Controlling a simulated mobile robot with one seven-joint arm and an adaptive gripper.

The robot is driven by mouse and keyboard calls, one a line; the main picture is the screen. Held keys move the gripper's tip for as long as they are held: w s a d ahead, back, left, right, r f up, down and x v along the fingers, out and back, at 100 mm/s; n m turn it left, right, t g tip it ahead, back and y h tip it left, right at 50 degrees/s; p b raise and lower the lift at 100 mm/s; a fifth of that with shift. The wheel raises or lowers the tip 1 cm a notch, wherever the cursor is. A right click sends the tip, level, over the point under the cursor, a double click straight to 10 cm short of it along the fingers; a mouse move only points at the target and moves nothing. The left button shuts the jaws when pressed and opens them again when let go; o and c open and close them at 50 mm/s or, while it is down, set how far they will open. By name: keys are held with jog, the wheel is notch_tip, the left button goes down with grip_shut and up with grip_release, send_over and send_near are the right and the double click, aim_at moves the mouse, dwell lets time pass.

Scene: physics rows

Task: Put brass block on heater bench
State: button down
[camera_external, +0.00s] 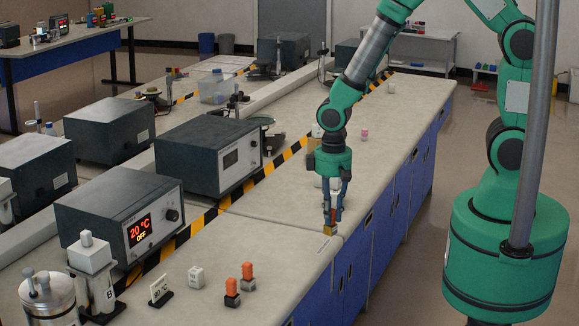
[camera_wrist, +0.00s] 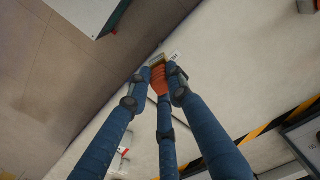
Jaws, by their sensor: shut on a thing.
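My gripper (camera_external: 334,217) is shut on the brass block (camera_external: 331,229), a small yellow-tan block with an orange top, low over the front edge of the near bench. I cannot tell whether the block touches the bench top. In the wrist view, my gripper's blue fingers (camera_wrist: 160,72) close around the orange part (camera_wrist: 159,82), and a sliver of the block (camera_wrist: 158,60) shows beyond them. A dark heater unit (camera_external: 125,218) with a red display reading 20 °C OFF stands at left; I cannot tell whether it belongs to the heater bench.
Two orange-topped dark blocks (camera_external: 232,292) (camera_external: 248,277), a white cube (camera_external: 196,277) and a 90 °C sign (camera_external: 160,289) stand on the near bench (camera_external: 275,235). A white device marked B (camera_external: 92,265) and a metal vessel (camera_external: 48,298) stand left. Bench top between block and heater is clear.

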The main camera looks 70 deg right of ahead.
jog(key=a+n+p, duration=0.2)
jog(key=a+p, duration=0.1)
jog(key=a, duration=3)
jog(key=shift+f+n, duration=0.3)
jog(key=shift+f, duration=0.1)
jog(key=w+a+f, duration=0.1)
jog(key=w+a, duration=0.9)
jog(key=w, duration=0.2)
jog(key=shift+w+f, duration=0.25)
jog(key=shift+f+b, duration=0.4)
jog(key=shift+f, duration=1.3)
jog(key=shift+f, duration=0.2)
